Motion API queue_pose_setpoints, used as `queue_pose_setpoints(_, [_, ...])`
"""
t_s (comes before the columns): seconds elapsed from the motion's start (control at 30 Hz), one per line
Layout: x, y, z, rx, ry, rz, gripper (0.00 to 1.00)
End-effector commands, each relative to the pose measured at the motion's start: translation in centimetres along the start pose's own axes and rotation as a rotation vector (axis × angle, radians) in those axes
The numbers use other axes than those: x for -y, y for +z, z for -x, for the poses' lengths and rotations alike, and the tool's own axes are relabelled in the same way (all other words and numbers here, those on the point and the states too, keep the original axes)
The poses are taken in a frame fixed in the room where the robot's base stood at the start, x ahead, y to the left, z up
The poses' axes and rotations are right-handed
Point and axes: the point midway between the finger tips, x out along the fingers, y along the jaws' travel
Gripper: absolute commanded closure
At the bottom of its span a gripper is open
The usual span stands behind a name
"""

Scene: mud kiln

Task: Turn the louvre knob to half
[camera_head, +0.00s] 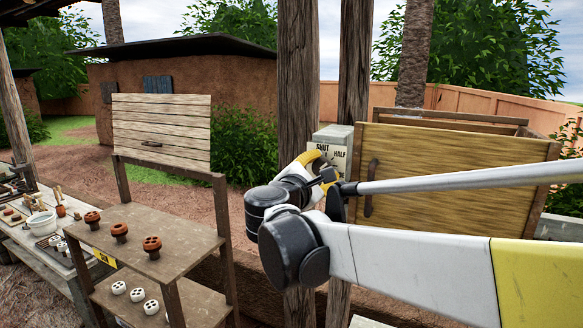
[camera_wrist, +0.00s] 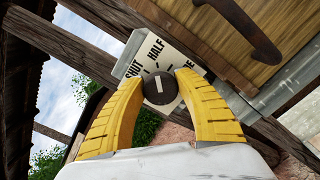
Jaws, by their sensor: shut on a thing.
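The louvre knob (camera_wrist: 159,90) is a dark round knob with a short white mark, on a pale dial plate (camera_wrist: 186,51) with tick lines. My gripper (camera_wrist: 160,97) is shut on the knob, one yellow finger on each side. In the head view the plate (camera_head: 340,152) sits on a grey box on a post, and my gripper (camera_head: 318,164) hides the knob.
A wooden cabinet (camera_head: 470,205) with a dark handle (camera_head: 371,188) stands right beside the dial, behind my arm. Wooden posts (camera_head: 298,80) rise close by. At left, a shelf (camera_head: 180,236) holds several brown and white pieces, with a work table (camera_head: 50,250) beyond.

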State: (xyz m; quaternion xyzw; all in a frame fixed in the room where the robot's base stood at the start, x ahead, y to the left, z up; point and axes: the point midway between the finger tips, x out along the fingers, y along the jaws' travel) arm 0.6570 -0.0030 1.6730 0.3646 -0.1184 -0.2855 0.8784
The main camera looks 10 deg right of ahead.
Motion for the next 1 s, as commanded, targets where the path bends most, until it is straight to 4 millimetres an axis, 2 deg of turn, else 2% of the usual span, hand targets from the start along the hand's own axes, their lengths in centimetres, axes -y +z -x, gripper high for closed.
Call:
queue_pose_setpoints(0.07, [0.0,0.0,0.0,0.000,0.000,0.001,0.91])
queue_pose_setpoints(0.1, [0.0,0.0,0.0,0.000,0.000,0.001,0.52])
queue_pose_setpoints(0.13, [0.0,0.0,0.0,0.000,0.000,0.001,0.43])
queue_pose_setpoints(0.17, [0.0,0.0,0.0,0.000,0.000,0.001,0.39])
queue_pose_setpoints(0.43, [0.0,0.0,0.0,0.000,0.000,0.001,0.39])
queue_pose_setpoints(0.57, [-0.1,0.0,0.9,-0.001,0.002,0.002,0.39])
queue_pose_setpoints(1.0, [-0.1,-0.1,9.9,-0.003,0.003,0.001,0.39])
